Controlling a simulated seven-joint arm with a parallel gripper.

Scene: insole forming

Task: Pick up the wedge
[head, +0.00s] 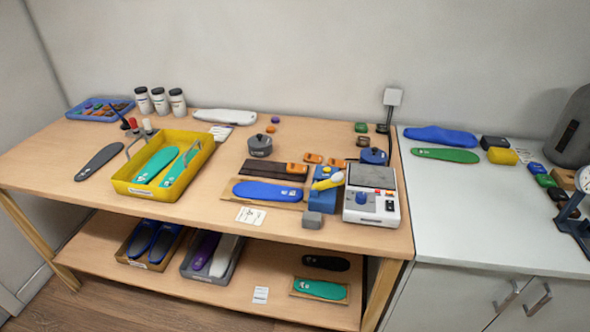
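I cannot tell for certain which thing is the wedge. A small grey block (312,220) sits at the front edge of the wooden table, just in front of a blue stand (322,201). Small orange pieces with dark tops lie near the table's middle: one (297,168) by a dark brown strip, others (313,158) behind it. A wooden block (564,179) is on the white counter at the far right. My gripper is not in view.
A yellow tray (122,186) holds green insoles. A blue insole (268,191) lies on a board beside the blue stand. A grey-white device (372,213) stands right of the stand. A grey lidded pot (260,146) stands behind. The white counter's (450,210) front is clear.

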